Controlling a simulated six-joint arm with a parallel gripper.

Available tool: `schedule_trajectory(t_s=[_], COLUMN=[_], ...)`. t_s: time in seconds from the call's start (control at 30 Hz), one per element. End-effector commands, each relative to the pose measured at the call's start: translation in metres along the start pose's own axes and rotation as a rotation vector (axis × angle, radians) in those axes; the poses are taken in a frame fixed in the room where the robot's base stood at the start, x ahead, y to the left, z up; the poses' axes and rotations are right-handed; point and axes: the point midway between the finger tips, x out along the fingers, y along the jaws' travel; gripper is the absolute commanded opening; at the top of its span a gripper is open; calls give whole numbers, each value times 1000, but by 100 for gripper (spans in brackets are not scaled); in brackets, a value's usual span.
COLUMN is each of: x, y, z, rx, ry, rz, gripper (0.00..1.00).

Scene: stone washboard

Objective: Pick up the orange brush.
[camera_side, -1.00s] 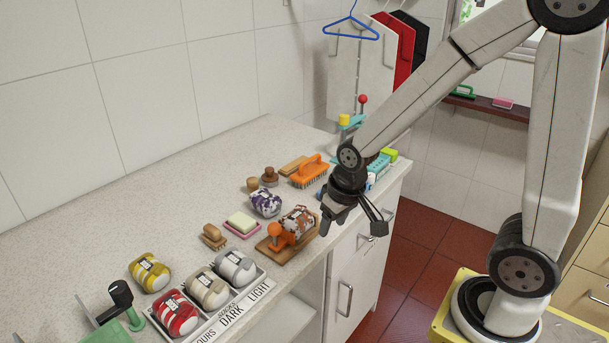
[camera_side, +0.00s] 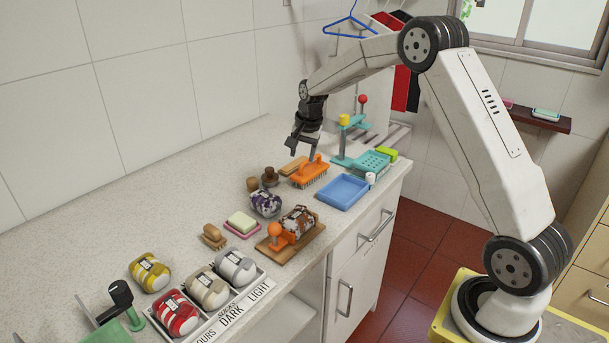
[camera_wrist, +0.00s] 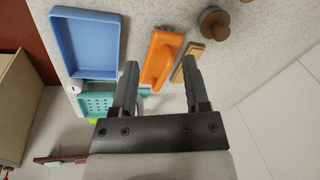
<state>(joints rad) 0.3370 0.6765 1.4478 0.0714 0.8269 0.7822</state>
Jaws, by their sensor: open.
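The orange brush (camera_side: 310,173) lies on the counter, bristles down, with its raised handle on top. In the wrist view the orange brush (camera_wrist: 161,58) appears beyond and between my fingertips. My gripper (camera_side: 304,149) is open and empty, just above the brush in the side view. In the wrist view my gripper (camera_wrist: 160,70) has its two dark fingers spread, one to each side of the brush's near part. The brush does not appear to be gripped. Whether a finger touches it cannot be told.
A wooden brush (camera_side: 292,165) lies close beside the orange one. A blue tray (camera_side: 343,191) and a teal basket (camera_side: 372,161) are to the right. A teal stand (camera_side: 341,146) with yellow and red knobs rises behind. Brown stoppers (camera_side: 269,178) stand to the left.

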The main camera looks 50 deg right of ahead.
Motion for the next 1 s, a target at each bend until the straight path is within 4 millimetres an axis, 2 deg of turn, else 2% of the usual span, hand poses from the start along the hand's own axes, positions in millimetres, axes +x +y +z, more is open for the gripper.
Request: schedule_trajectory(t_s=[0.03, 0.2, 0.4, 0.53, 0.77, 1.0], x=[4, 11, 17, 19, 20, 36], y=[-1, -2, 3, 4, 5, 5], z=[-14, -54, -88, -98, -101, -100], rx=[52, 221, 370, 420, 436, 434], ry=[0, -4, -7, -8, -10, -10], rz=[0, 1, 1, 0, 1, 1], gripper=[59, 59, 59, 59, 59, 59])
